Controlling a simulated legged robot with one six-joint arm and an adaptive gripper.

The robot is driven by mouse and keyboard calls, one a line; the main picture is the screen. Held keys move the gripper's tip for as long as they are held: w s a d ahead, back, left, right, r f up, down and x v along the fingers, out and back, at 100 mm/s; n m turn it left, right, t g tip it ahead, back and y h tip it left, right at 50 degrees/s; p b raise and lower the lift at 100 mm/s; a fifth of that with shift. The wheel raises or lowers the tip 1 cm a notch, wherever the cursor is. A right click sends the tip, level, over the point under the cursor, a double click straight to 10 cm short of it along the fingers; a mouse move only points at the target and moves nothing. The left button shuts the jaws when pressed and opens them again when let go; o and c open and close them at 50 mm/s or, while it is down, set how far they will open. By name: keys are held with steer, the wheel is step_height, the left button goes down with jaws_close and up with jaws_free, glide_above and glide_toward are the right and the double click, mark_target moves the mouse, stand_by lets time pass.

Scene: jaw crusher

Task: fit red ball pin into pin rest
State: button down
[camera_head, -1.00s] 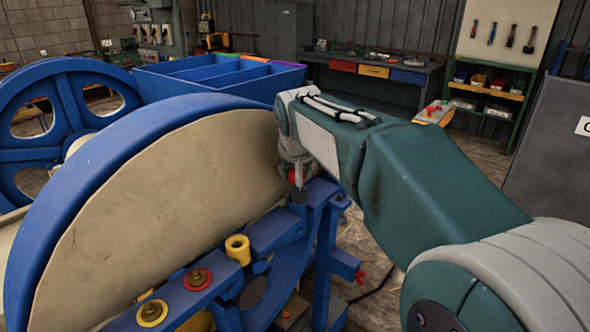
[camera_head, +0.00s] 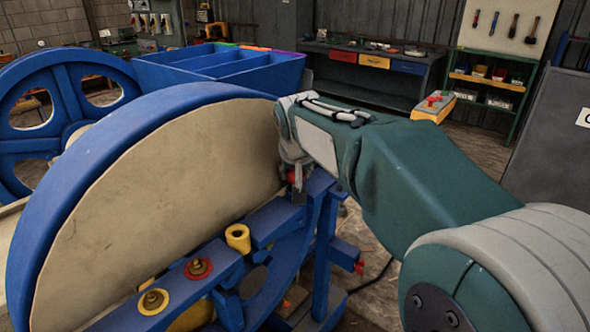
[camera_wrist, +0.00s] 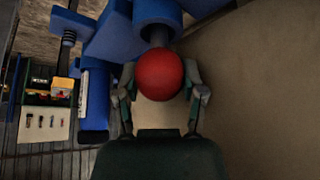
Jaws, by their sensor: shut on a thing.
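The red ball pin shows as a round red ball (camera_wrist: 160,75) in the middle of the wrist view, with a grey shank above it leading to a blue part of the machine. In the head view only a small bit of its red ball (camera_head: 293,176) shows, next to the large wheel. My gripper (camera_wrist: 161,98) is shut on the red ball, one finger on each side. In the head view my gripper (camera_head: 296,174) is mostly hidden by my wrist. A yellow open-topped cup (camera_head: 238,238) on the blue frame may be the pin rest; I cannot tell for sure.
The big blue-rimmed wheel (camera_head: 165,215) stands close left of my gripper. A blue divided bin (camera_head: 220,70) and a workbench (camera_head: 372,70) stand behind.

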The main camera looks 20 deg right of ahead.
steer(key=shift+f, duration=0.6)
steer(key=shift+c, duration=0.5)
jaws_free()
steer(key=v, duration=1.2)
steer(key=shift+f, duration=0.1)
